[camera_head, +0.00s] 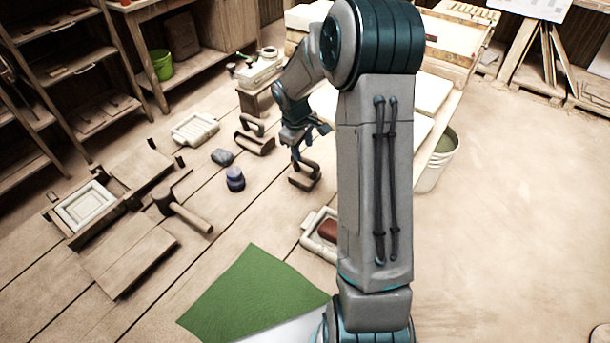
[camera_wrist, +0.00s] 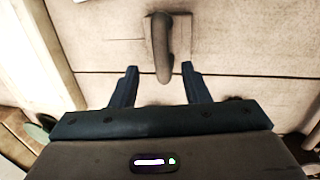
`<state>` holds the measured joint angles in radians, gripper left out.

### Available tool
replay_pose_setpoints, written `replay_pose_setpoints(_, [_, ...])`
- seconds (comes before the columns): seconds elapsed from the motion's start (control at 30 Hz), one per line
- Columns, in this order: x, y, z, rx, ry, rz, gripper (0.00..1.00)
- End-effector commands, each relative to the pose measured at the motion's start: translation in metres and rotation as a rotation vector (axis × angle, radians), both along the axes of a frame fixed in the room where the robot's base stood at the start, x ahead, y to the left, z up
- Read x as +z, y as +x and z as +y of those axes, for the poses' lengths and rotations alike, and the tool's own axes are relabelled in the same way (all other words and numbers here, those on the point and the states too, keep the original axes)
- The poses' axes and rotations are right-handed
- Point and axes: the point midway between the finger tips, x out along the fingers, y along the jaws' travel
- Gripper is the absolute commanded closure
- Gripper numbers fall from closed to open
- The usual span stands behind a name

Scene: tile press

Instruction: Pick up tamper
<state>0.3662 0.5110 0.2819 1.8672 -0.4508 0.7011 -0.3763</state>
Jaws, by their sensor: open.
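The tamper (camera_head: 304,179) appears to be the small wooden block with an arched handle on the plank worktop in the head view. In the wrist view its handle (camera_wrist: 162,50) runs toward me from a pale base block. My gripper (camera_head: 309,143) is above the tamper. In the wrist view my gripper (camera_wrist: 160,69) is open, with one finger on each side of the handle's near end. Gaps show on both sides, and nothing is held. The fingers' exact height over the handle is hard to tell.
A similar handled wooden block (camera_head: 253,142) lies just left of the tamper. A blue jar (camera_head: 235,180), a mallet (camera_head: 185,211) and a press frame (camera_head: 125,180) are further left. A tray with reddish clay (camera_head: 309,232) is nearer, partly hidden by my arm. A green cloth (camera_head: 250,294) lies in front.

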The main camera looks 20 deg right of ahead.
Motion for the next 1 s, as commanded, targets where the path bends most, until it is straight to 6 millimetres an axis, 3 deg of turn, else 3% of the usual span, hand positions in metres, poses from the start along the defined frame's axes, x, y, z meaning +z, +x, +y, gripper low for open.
replay_pose_setpoints(0.27, [-0.022,0.002,-0.003,0.001,0.001,0.001,0.58])
replay_pose_setpoints(0.53, [-0.058,0.006,-0.007,0.0,0.001,0.002,0.58])
replay_pose_setpoints(0.87, [-0.066,0.007,-0.009,0.0,0.0,-0.001,0.58])
replay_pose_setpoints(1.0, [-0.066,0.007,-0.009,0.0,0.0,-0.001,0.91])
